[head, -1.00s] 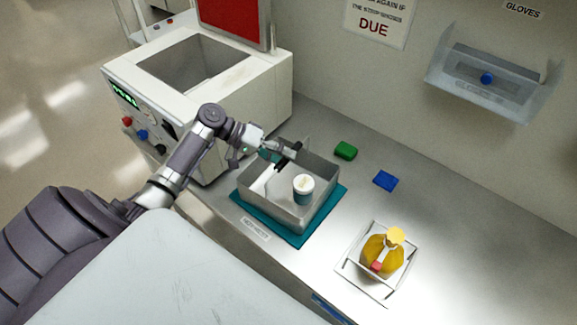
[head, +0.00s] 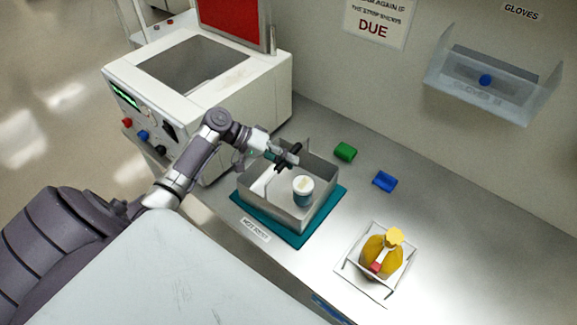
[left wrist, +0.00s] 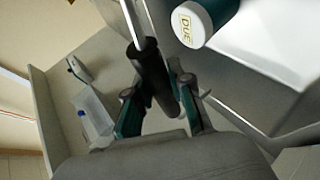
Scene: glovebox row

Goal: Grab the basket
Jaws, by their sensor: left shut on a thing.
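The basket (head: 312,212) is an open grey metal box on a teal mat (head: 268,227) on the counter. A white-lidded jar with a teal body (head: 303,190) stands inside it. My left gripper (head: 284,155) is at the basket's back left side, shut on the black grip of its handle. In the left wrist view the fingers of my left gripper (left wrist: 158,104) close around the black grip (left wrist: 150,72), which sits on a thin metal bar. My right gripper is not in view.
A white machine (head: 225,95) with an open top stands left of the basket. Green (head: 345,151) and blue (head: 385,181) blocks lie behind and right. A white tray (head: 352,268) holding a yellow item is at the right. A glove holder (head: 490,85) hangs on the wall.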

